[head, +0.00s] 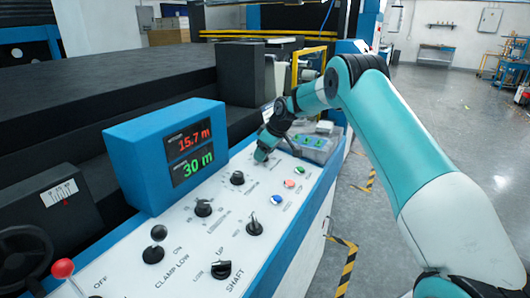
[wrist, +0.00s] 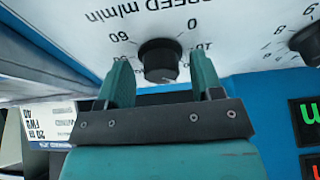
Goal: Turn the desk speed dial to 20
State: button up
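The speed dial (wrist: 158,52) is a round black knob on the white desk panel, upside down in the wrist view under the words "SPEED m/min". The marks 0, 10 and 60 show around it. I cannot read its setting. My gripper (wrist: 162,66) is open, with one teal finger on each side of the knob and a visible gap to it on both sides. In the head view my gripper (head: 263,152) is low over the far part of the panel and hides the dial.
A blue display box (head: 165,155) reads 15.7 m in red and 30 m in green. Several black knobs, such as one on the near panel (head: 254,227), and coloured buttons (head: 289,183) stand near. Another dial (wrist: 308,43) is at the wrist view's right edge.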

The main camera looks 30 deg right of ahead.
jog(key=b+v, duration=0.2)
jog(key=v, duration=1.5)
jog(key=shift+r, duration=0.15)
jog(key=shift+s, duration=0.1)
